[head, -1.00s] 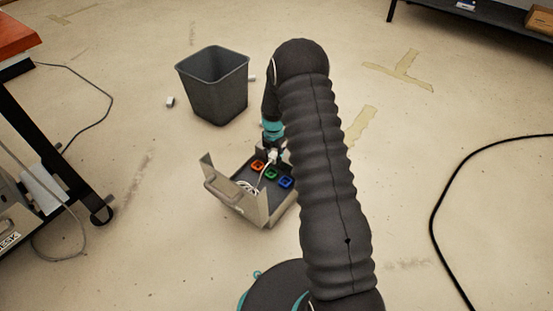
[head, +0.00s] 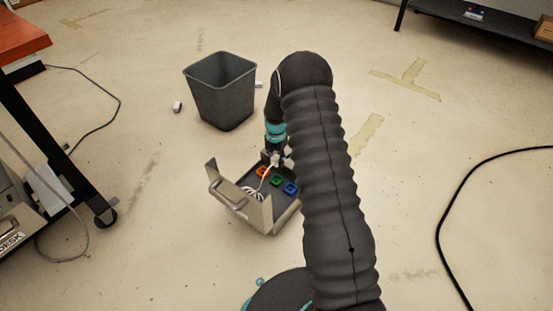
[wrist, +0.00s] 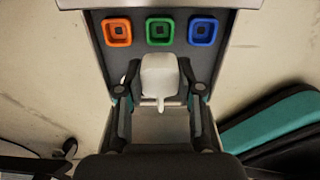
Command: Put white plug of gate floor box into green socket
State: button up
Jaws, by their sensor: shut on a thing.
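The floor box (head: 262,214) stands open on the floor, its lid raised at the front. Orange (head: 263,172), green (head: 277,180) and blue (head: 290,188) sockets sit in a row inside it. My gripper (wrist: 160,84) is shut on the white plug (wrist: 160,72), which shows as a pale block between the fingers. In the wrist view the plug is nearest the green socket (wrist: 160,31), just below it in the picture and apart from it. The orange socket (wrist: 117,31) is to the left and the blue socket (wrist: 203,31) to the right. A white cord (head: 254,191) lies coiled in the box.
A dark grey bin (head: 222,92) stands behind the box, with small white pieces (head: 178,106) near it. A desk with a wheeled leg (head: 104,214) is at left. A black cable (head: 445,215) lies on the floor at right. Open floor surrounds the box.

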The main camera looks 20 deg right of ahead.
jog(key=shift+f+b, duration=2.3)
jog(key=shift+f, duration=2.35)
jog(key=shift+f, duration=0.3)
jog(key=o, duration=1.2)
jog(key=shift+o, duration=0.2)
notch_tip(320, 180, up, 12)
jog(key=shift+f, duration=0.1)
